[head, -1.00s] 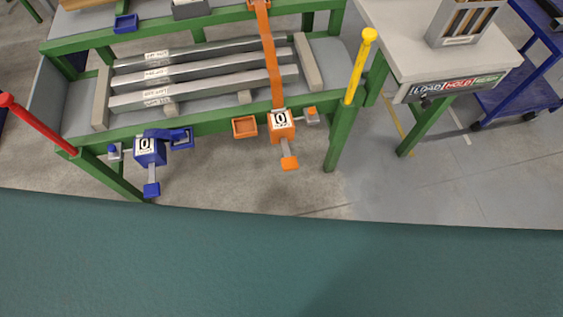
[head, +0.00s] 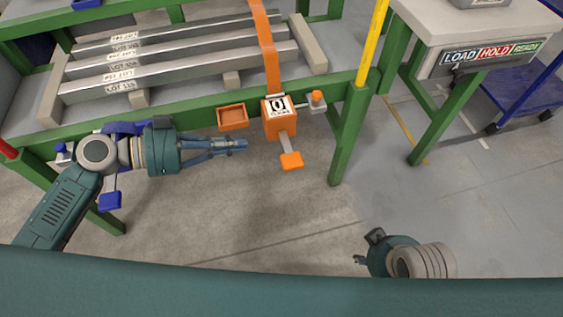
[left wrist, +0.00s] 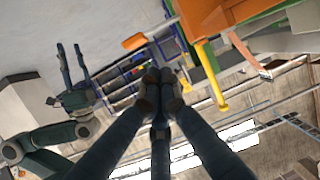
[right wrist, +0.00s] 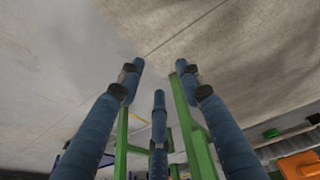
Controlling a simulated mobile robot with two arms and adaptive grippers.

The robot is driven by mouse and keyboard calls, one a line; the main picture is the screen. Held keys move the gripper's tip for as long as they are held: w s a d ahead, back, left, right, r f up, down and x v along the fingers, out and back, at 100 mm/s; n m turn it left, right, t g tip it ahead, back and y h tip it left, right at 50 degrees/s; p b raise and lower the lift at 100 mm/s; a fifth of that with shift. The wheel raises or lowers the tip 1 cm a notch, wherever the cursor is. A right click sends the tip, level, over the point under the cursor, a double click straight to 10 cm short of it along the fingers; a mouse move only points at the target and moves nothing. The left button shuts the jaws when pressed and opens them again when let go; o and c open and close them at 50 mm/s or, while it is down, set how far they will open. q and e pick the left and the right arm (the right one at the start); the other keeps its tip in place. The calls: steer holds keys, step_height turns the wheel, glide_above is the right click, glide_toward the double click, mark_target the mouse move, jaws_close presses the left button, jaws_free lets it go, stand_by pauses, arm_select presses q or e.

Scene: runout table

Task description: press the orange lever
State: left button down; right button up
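The orange lever (head: 291,160) is an orange pad on a short grey shaft. It hangs below the orange box (head: 270,123) marked 0 on the green table's front rail. Its pad shows left of the box in the left wrist view (left wrist: 134,41). My left gripper (head: 243,146) is left of the lever, apart from it, pointing right. Its fingertips are together and empty in the left wrist view (left wrist: 160,76). My right gripper (head: 361,255) is low and right of the lever, well apart. Its fingers are spread and empty in the right wrist view (right wrist: 158,72).
An orange tray (head: 233,117) is left of the box, an orange knob (head: 317,97) right of it. A blue lever (head: 110,201) hangs beneath my left arm. A yellow post (head: 373,42) and green leg (head: 348,140) stand right. Floor below the lever is clear.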

mark_target(282, 159)
arm_select(q)
steer(key=shift+s+d+r+m+g+h, duration=0.2)
steer(key=shift+s+d+r+m, duration=0.15)
steer(key=shift+r, duration=0.25)
steer(key=shift+s+d+r+m+g+h, duration=0.25)
steer(key=shift+s+r+m, duration=0.1)
steer(key=shift+s+r, duration=0.15)
arm_select(e)
steer(key=shift+s+r, duration=0.25)
steer(key=shift+r, duration=0.2)
arm_select(q)
steer(key=shift+w+d, duration=0.1)
